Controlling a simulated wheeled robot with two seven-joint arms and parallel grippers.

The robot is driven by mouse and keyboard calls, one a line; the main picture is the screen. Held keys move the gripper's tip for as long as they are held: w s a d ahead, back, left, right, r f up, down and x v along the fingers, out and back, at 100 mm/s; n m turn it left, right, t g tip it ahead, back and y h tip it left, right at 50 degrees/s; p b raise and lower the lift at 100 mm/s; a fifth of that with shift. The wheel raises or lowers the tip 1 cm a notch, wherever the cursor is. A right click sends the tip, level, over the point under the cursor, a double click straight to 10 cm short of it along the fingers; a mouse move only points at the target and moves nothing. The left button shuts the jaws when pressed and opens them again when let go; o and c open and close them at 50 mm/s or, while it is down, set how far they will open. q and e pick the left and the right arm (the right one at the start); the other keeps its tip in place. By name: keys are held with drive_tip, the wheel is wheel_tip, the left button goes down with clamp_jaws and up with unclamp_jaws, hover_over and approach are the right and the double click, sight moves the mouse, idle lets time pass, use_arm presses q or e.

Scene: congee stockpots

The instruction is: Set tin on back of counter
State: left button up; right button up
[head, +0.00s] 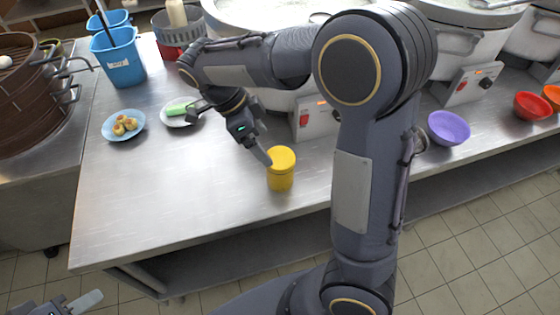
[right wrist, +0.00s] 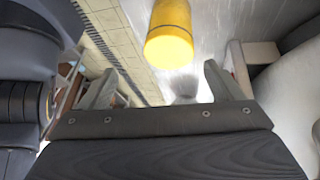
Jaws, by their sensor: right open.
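The yellow tin (head: 280,178) with its yellow lid stands upright on the steel counter (head: 150,200), near the front edge. In the right wrist view the tin (right wrist: 169,38) is ahead of the fingers, roughly in line with the gap between them. My right gripper (head: 258,152) is open and empty, with a fingertip close beside the tin's upper left in the head view; I cannot tell whether they touch. Its two spread fingers show in the right wrist view. My left gripper (head: 75,302) is low at the bottom left, off the counter and partly cut off; its opening is unclear.
A plate of food (head: 107,126), a plate with a green item (head: 172,113) and blue buckets (head: 119,62) are at the counter's left and back. Cookers (head: 300,118) line the back right. A purple bowl (head: 449,128) and red bowl (head: 531,106) are right. The left-front counter is clear.

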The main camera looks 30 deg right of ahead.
drive_tip(key=s+n+t+y, duration=0.8)
drive_tip(key=s+n, duration=0.8)
drive_tip(key=n, duration=0.4)
drive_tip(key=shift+s+r+t, duration=0.2)
drive_tip(key=shift+r+t, duration=0.1)
drive_tip(key=shift+t, duration=0.2)
drive_tip(key=shift+r, duration=0.15)
